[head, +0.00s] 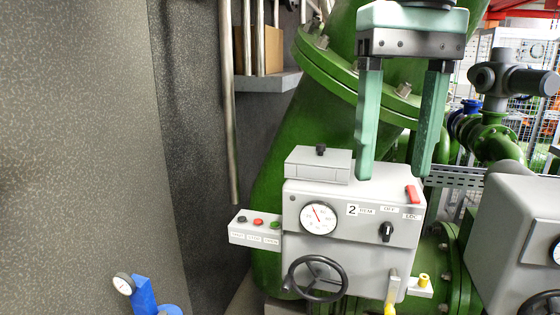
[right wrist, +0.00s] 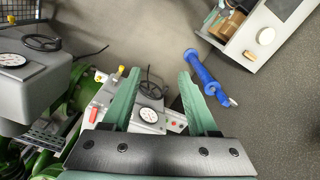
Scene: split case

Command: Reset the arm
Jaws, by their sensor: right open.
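My right gripper (head: 392,170) hangs in the upper right of the head view, with its two green fingers pointing down and wide apart. Nothing is between the fingers. It is in front of and above a grey control box (head: 350,262) with a dial, a black knob, a red switch and a black handwheel (head: 317,279). In the right wrist view the open fingers (right wrist: 158,80) frame the same box (right wrist: 147,117). From these views I cannot tell whether the fingertips touch the box. My left gripper is not in view.
A small button box (head: 255,229) is on the control box's left side. A yellow handle (head: 392,290) is at its lower right. A second grey box (head: 515,240) stands at the right. Large green pipes (head: 285,140) rise behind. A blue pipe with a gauge (head: 143,295) is at lower left.

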